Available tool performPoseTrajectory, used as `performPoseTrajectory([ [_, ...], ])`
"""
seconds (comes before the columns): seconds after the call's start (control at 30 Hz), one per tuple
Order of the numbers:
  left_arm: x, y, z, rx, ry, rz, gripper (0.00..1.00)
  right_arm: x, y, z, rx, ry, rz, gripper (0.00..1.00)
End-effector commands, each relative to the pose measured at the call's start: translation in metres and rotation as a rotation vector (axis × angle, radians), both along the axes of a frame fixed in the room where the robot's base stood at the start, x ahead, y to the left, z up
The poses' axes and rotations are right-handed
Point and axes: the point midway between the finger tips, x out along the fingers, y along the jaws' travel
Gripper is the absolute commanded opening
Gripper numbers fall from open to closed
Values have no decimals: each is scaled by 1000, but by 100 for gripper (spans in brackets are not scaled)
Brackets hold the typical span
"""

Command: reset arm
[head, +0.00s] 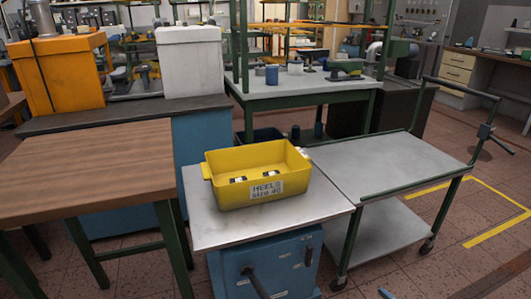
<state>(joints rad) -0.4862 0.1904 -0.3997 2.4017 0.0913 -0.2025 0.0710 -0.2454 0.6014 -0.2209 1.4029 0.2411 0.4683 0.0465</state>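Neither of my grippers can be made out in the head view. A yellow bin (232,196) stands upright on a light grey tabletop (215,228) in the middle.
A wooden table (90,165) stands at left, a grey cart (385,165) with a push handle at right. A blue cabinet (290,265) with a dark handle is below the bin's tabletop. An orange box (60,75) and a white box (190,65) stand behind.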

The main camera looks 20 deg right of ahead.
Motion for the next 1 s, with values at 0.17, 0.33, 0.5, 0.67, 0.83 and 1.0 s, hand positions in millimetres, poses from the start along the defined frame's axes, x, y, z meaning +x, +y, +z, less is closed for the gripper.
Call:
performPoseTrajectory([
  [0.17,0,0,0,0,0,0,0,-12,77,38,24,24,101,47],
  [0.33,0,0,0,0,0,0,0,-43,167,99,53,51,217,47],
  [0.5,0,0,0,0,0,0,0,-80,231,161,76,67,303,47],
  [0.67,0,0,0,0,0,0,0,-111,266,211,94,72,355,47],
  [0.83,0,0,0,0,0,0,0,-142,292,260,114,74,398,47],
  [1.0,0,0,0,0,0,0,0,-134,305,271,211,53,346,47],
])
